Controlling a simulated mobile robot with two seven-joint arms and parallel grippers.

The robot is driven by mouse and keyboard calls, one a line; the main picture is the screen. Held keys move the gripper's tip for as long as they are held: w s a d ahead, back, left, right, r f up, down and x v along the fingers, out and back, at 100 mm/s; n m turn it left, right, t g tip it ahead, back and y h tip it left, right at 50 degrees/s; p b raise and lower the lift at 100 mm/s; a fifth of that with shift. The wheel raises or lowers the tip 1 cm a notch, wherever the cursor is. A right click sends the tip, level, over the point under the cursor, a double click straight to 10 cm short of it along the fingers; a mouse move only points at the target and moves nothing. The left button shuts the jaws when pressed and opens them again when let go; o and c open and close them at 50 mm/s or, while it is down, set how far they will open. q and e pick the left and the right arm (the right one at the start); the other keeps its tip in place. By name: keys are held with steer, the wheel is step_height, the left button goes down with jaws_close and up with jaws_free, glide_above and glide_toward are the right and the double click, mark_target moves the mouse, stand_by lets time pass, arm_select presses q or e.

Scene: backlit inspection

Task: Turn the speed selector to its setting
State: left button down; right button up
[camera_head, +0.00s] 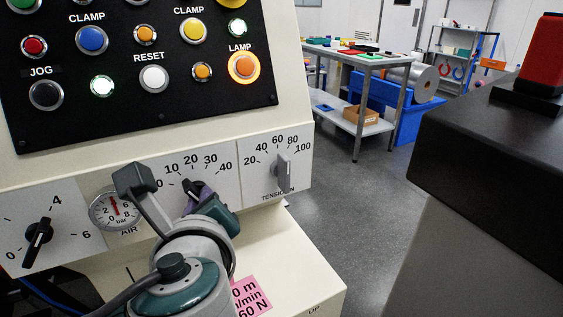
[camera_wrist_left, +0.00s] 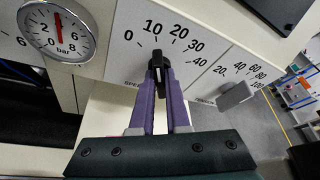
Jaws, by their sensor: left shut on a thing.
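The speed selector is a black knob (camera_wrist_left: 157,62) on a pale panel plate with a scale from 0 to 40. My left gripper (camera_wrist_left: 160,82) has its purple fingers on both sides of the knob and is shut on it. In the wrist view the knob's tip points up, close to the 10 mark; the exact setting is hard to read. My right gripper is in neither view.
Left of the selector are an air gauge (camera_head: 115,210) and another black knob (camera_head: 38,238); right is the grey tension knob (camera_head: 282,168). A button panel (camera_head: 120,120) is above. A pink note (camera_head: 250,297), partly hidden by my arm, reads "60 N" in part. A dark-topped cabinet (camera_head: 480,140) stands right.

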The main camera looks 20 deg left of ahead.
arm_select(q)
steer(key=m+g+p, duration=0.1)
steer(key=m+p, duration=0.1)
steer(key=m+g+y+p, duration=0.1)
steer(key=m+p, duration=0.1)
steer(key=p, duration=0.1)
steer(key=shift+w+d+r+p, duration=0.1)
steer(key=shift+p, duration=0.25)
stand_by(0.3)
steer(key=shift+y, duration=0.3)
steer(key=c, duration=0.9)
jaws_free()
steer(key=shift+d, duration=0.1)
